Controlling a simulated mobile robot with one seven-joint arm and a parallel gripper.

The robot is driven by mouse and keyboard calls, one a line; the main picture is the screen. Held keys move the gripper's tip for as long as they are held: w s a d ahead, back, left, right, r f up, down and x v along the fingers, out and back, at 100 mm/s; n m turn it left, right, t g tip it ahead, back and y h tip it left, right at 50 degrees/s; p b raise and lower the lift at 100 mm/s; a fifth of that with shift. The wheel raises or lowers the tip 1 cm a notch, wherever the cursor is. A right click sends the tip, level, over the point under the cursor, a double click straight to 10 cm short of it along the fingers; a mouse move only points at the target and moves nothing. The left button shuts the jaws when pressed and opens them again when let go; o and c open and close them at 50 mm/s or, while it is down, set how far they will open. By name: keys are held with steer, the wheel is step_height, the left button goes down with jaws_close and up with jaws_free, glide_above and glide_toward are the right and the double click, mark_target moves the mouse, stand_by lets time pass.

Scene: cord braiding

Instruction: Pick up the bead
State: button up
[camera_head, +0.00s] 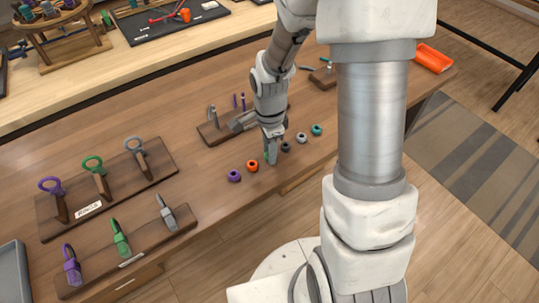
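Several small ring-shaped beads lie in a slanting row near the table's front edge in the head view: a purple bead (234,176), an orange bead (252,166), a dark bead (286,147), a grey bead (301,138) and a teal bead (316,130). My gripper (271,155) points down into this row, between the orange and dark beads. A bit of green shows at its fingertips, perhaps another bead, mostly hidden by the fingers. I cannot tell whether the fingers are apart or closed on it.
A wooden block with upright pegs (208,132) stands just behind my gripper. Two wooden racks with purple, green and grey tools stand at the left, one being the rear rack (160,178). Bare table lies left of the beads.

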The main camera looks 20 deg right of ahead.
jaws_close()
steer(key=shift+r, duration=0.1)
steer(key=shift+r, duration=0.6)
step_height(320, 180, up, 3)
steer(key=shift+f+p, duration=0.1)
steer(key=shift+p, duration=0.5)
steer(key=s+d+r+p, duration=0.1)
steer(key=s+d+r, duration=0.5)
steer(key=d, duration=0.3)
steer(key=shift+s+d+r, duration=0.15)
steer(key=shift+d+r, duration=0.25)
